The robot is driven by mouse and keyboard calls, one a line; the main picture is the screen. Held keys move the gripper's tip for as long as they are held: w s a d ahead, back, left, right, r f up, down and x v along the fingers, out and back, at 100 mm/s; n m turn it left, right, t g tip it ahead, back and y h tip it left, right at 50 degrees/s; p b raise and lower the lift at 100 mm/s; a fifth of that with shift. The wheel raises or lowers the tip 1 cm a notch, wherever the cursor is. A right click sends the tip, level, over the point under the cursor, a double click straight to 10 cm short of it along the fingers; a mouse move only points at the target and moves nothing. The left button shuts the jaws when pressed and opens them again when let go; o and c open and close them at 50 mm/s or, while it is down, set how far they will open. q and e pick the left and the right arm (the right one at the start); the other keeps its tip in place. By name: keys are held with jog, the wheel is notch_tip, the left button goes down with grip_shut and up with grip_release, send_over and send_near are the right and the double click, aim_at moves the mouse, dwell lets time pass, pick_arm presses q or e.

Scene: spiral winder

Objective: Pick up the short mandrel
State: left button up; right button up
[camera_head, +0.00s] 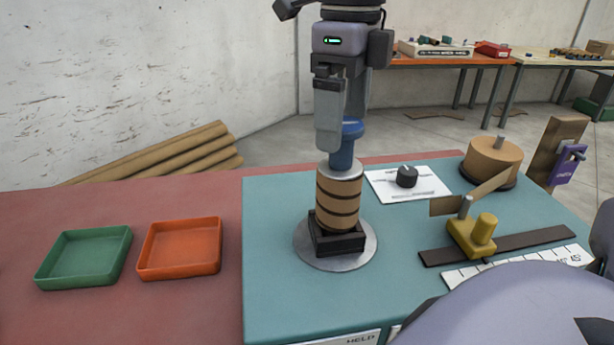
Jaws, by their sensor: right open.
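A mandrel with a blue top (346,147) stands upright in a black square block (338,242) on a round metal plate (304,244). Brown wrap with dark spiral bands (338,198) covers its body; I see no other mandrel to compare its length. My right gripper (343,122) points down from above, open, with its fingers at the blue top. One finger is in front of it and partly hides it; I cannot tell if they touch. My left gripper is not in view.
A green tray (84,283) and an orange tray (180,273) lie empty on the red surface at left. Right of the mandrel are a black knob on a white plate (430,190), a yellow fixture (473,238), a brown roll (491,160) and a white ruler (463,279).

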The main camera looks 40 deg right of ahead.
aim_at(340, 159)
jog(key=shift+w+f, duration=0.1)
jog(key=shift+w, duration=0.05)
jog(key=shift+a+f, duration=0.1)
jog(key=shift+f, duration=0.2)
notch_tip(340, 159, down, 6)
jog(key=shift+f+p, duration=0.2)
jog(key=shift+p, duration=0.15)
jog(key=shift+r, duration=0.1)
grip_shut()
